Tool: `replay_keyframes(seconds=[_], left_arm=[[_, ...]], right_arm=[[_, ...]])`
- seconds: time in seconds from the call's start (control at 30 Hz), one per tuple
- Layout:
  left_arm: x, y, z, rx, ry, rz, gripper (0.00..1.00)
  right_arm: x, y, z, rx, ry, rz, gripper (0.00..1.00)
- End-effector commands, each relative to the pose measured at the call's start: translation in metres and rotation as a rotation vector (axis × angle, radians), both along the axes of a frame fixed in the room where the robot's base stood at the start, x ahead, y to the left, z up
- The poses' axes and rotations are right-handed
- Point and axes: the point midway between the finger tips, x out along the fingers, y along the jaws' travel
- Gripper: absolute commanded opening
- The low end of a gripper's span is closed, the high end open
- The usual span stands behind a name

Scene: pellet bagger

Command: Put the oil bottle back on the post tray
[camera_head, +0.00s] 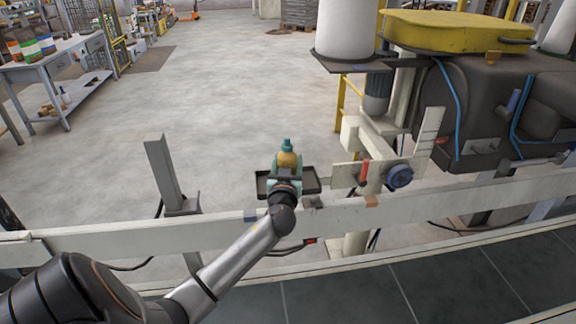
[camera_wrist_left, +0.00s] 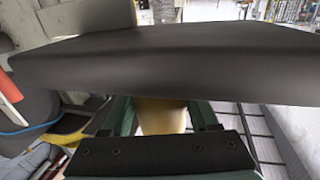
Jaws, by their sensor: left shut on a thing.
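The oil bottle (camera_head: 288,160) is amber with a teal cap and looks upright in the head view. My left gripper (camera_head: 287,172) is shut on it, with teal fingers on either side. The dark post tray (camera_head: 262,184) shows on both sides of the gripper, and the bottle is at its middle. In the left wrist view the bottle's yellow body (camera_wrist_left: 162,116) is between the green fingers of my left gripper (camera_wrist_left: 161,112). A dark slab (camera_wrist_left: 160,65), apparently the tray, hides part of it. I cannot tell whether the bottle touches the tray. My right gripper is out of view.
A pale rail (camera_head: 120,236) crosses in front of the tray, with a grey upright post (camera_head: 164,172) at left. A bracket with a blue knob (camera_head: 398,176) and a red handle (camera_head: 363,172) stands close right. Dark machinery (camera_head: 480,105) fills the right. Open floor lies beyond.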

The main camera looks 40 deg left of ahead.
Motion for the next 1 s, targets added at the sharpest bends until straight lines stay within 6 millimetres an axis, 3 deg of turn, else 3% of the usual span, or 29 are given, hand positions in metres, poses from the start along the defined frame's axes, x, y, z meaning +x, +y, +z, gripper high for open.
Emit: replay_keyframes(seconds=[0.43, 0.47, 0.73, 1.0], left_arm=[[0.0001, -0.0003, -0.0102, 0.001, -0.003, 0.000, 0.00], [0.0000, -0.0003, -0.0102, 0.000, -0.002, 0.000, 0.62], [0.0000, -0.0003, -0.0085, 0.001, -0.002, 0.000, 0.91], [0.0000, -0.0001, -0.0068, 0.001, -0.002, 0.000, 0.91]], right_arm=[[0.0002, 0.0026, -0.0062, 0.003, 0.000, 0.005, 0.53], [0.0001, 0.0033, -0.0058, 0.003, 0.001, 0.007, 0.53], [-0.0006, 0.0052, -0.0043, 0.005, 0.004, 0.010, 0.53], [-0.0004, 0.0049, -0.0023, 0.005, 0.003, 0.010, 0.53]])
